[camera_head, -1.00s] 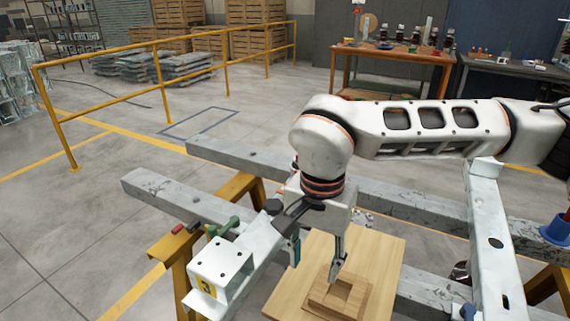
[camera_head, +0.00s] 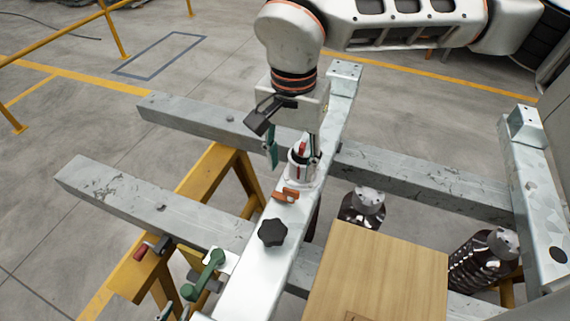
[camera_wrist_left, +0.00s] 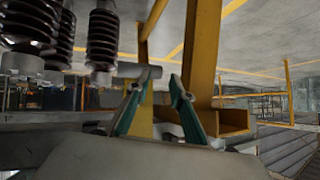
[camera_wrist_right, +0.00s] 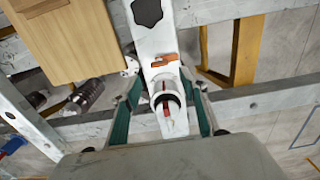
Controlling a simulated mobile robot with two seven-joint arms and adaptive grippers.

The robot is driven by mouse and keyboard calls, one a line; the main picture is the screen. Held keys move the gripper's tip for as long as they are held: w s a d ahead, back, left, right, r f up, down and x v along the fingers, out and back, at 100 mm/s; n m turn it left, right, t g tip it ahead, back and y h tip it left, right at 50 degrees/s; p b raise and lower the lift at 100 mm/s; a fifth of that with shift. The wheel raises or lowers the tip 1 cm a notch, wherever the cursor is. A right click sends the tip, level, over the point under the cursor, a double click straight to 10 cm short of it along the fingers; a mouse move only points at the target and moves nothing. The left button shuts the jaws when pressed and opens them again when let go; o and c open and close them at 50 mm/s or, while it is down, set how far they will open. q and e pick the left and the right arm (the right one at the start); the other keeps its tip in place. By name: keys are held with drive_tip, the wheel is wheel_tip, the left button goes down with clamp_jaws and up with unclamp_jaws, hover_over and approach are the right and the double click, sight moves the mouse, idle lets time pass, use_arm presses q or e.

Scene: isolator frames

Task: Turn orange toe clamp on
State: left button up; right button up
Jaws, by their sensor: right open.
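A small orange clamp piece (camera_head: 287,195) lies on the pale metal beam; it also shows in the right wrist view (camera_wrist_right: 161,61). Right beside it is a white round fitting (camera_head: 302,167) with a red strip in it, also in the right wrist view (camera_wrist_right: 176,98). My right gripper (camera_head: 293,152) is open, pointing down over this fitting. In the right wrist view its teal fingers stand on either side of the white fitting, and I see no firm contact. The orange piece lies just beyond the fingertips.
A black star knob (camera_head: 272,233) and a green-handled clamp (camera_head: 206,274) are on or beside the beam. A wooden board (camera_head: 385,270) lies right of it. Dark ribbed insulators (camera_head: 482,262) and grey cross beams (camera_head: 430,182) are around. A yellow trestle (camera_head: 205,180) stands left.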

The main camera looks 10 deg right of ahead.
sight(291, 189)
wheel_tip(291, 189, down, 8)
drive_tip(key=shift+s+r+b, duration=0.1)
drive_tip(key=shift+s+b, duration=0.05)
drive_tip(key=shift+b, duration=0.4)
drive_tip(key=c, duration=1.1)
